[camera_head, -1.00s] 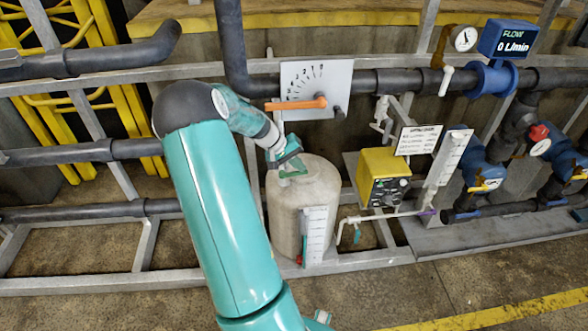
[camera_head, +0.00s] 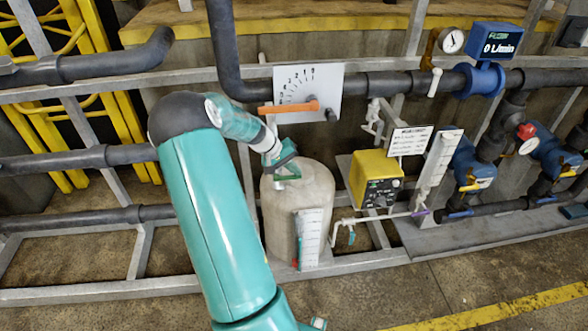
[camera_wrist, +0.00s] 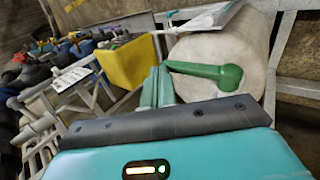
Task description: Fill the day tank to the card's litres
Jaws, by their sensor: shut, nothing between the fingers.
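The day tank appears to be the pale beige cylinder (camera_head: 278,215) with a white level scale (camera_head: 312,238) on its front; its top also shows in the wrist view (camera_wrist: 225,45). A green lever (camera_wrist: 205,70) lies in front of the tank top, and shows small in the head view (camera_head: 287,178). My gripper (camera_wrist: 158,88) is shut and empty, its teal fingers close beside the lever's left end. I cannot tell whether they touch. The printed card (camera_head: 408,141) stands right of the tank, its text too small to read. The blue flow meter (camera_head: 495,42) reads 0 L/min.
An orange handle (camera_head: 289,107) lies roughly level across a numbered dial plate (camera_head: 325,88) above the tank. A yellow box (camera_head: 374,172) with knobs stands right of the tank. Pipes and metal rails run around it. The floor in front is open, with a yellow line (camera_head: 500,309).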

